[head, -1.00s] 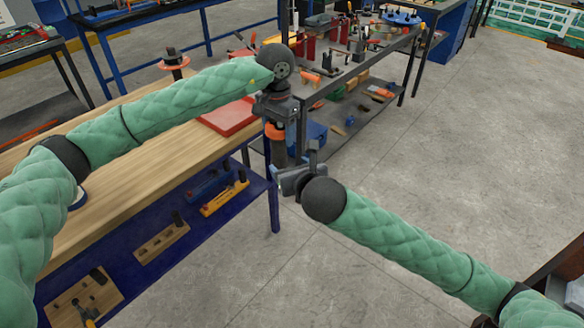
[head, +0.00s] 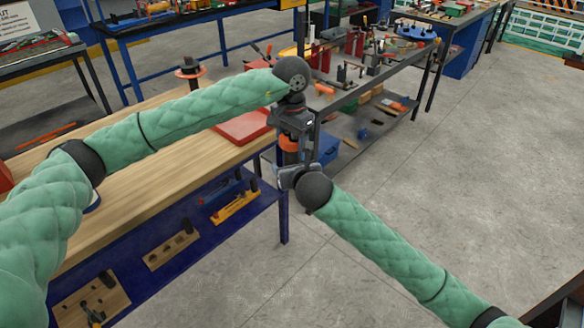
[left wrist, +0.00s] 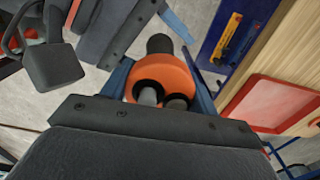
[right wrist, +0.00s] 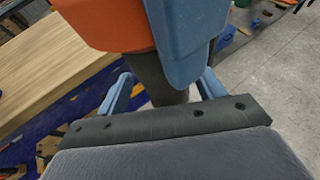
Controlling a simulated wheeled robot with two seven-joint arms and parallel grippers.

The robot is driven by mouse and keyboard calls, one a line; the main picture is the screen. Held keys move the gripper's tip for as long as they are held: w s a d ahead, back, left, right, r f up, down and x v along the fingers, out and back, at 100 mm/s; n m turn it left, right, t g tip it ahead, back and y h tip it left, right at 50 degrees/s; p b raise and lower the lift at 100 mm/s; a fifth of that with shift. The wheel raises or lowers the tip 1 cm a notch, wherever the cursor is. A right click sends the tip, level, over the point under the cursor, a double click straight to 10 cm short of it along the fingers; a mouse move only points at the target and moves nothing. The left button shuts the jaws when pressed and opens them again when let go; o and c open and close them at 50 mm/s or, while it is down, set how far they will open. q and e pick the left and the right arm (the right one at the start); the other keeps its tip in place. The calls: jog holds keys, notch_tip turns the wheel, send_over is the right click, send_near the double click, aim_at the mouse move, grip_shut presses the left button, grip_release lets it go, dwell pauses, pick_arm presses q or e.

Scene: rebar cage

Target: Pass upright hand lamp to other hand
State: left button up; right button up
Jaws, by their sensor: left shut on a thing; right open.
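The hand lamp, with an orange body (head: 290,145) and a dark lower part, hangs roughly upright under my left gripper (head: 291,135). In the left wrist view the left gripper's blue fingers close on the orange part (left wrist: 172,72). My right gripper (head: 288,172) is open at the lamp's lower end. In the right wrist view the dark lower part (right wrist: 155,75) stands between the open right fingers (right wrist: 163,92), with the orange part above. A blue left finger hides part of the lamp there. I cannot tell whether the right fingers touch it.
A wooden workbench (head: 140,185) with a blue lower shelf lies to the left, with a red tray (head: 243,127) near its far end. A grey tool table (head: 365,80) stands behind the grippers. The floor at right is clear.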

jog(key=c, duration=1.1)
pick_arm(q)
jog(key=o, duration=1.3)
jog(key=shift+c, duration=0.2)
pick_arm(e)
jog(key=shift+c, duration=0.8)
